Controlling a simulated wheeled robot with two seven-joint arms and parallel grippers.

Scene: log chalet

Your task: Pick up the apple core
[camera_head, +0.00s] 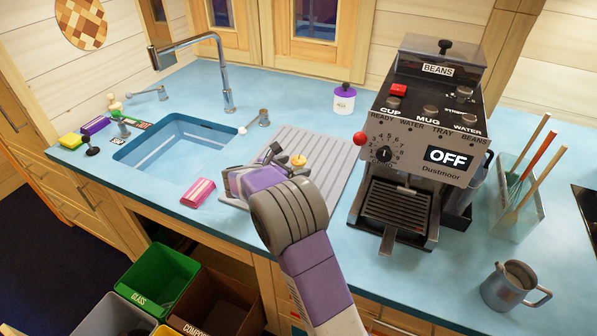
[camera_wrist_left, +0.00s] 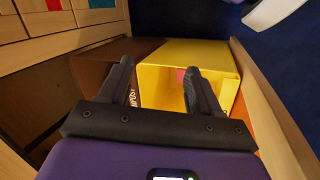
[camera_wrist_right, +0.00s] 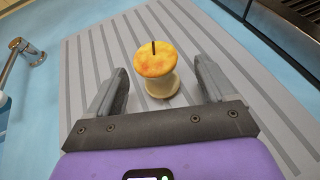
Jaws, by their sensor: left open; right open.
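The apple core (camera_wrist_right: 158,70) stands upright on the grey ribbed drainboard (camera_wrist_right: 85,55) in the right wrist view, with an orange-yellow top, a dark stem and a pale narrow middle. In the head view its top (camera_head: 298,160) shows just beyond my right gripper (camera_head: 273,160). My right gripper (camera_wrist_right: 158,92) is open, its fingers on either side of and just short of the core, not closed on it. My left gripper (camera_wrist_left: 163,85) is open and empty, pointing down over bins below the counter; it does not show in the head view.
A coffee machine (camera_head: 415,150) stands right of the drainboard. A sink (camera_head: 175,145) with faucet (camera_head: 225,85) lies to the left. A pink sponge (camera_head: 198,192) is near the front edge. Below are a green bin (camera_head: 160,272), a brown compost bin (camera_head: 225,300) and a yellow bin (camera_wrist_left: 190,55).

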